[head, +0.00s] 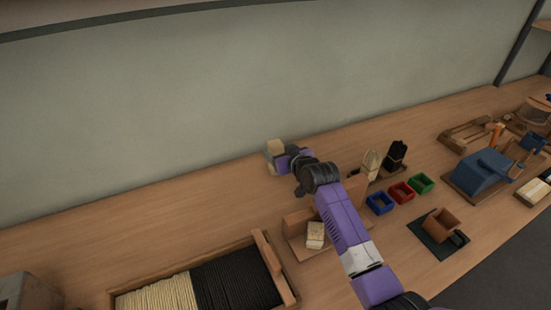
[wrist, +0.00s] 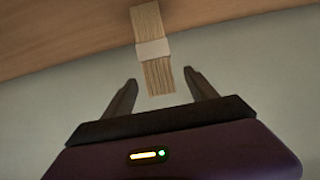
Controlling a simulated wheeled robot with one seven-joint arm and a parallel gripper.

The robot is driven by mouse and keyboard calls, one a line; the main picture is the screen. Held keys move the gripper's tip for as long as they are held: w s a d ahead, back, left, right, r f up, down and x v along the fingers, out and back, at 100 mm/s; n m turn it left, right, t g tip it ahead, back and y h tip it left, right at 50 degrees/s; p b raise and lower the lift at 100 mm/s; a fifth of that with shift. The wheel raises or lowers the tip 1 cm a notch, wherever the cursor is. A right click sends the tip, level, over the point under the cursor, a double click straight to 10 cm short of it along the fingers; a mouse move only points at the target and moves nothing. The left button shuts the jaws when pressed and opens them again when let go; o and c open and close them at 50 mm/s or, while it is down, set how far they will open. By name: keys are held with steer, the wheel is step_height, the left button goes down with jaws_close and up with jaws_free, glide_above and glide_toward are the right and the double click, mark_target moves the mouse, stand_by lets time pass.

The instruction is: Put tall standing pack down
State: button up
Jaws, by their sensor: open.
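The tall standing pack (wrist: 152,50) is a tan bristle bundle with a pale band around its middle. In the head view, its cream top (head: 275,146) shows near the back wall, with its lower part partly hidden by my gripper (head: 279,161). In the wrist view, my gripper (wrist: 161,77) is open. One end of the pack appears between the two fingertips, with a visible gap on each side. I cannot tell how deep it sits between them. The pack looks upright in the head view.
A wooden tray (head: 262,245) of pale and black bristles lies at front. Another pale bundle (head: 371,163) and a black bundle (head: 396,151) stand to the right, near blue (head: 380,203), red (head: 402,193) and green (head: 421,183) bins. The bench left of my gripper is clear.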

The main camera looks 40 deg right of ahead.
steer(key=shift+x, duration=1.55)
jaws_close()
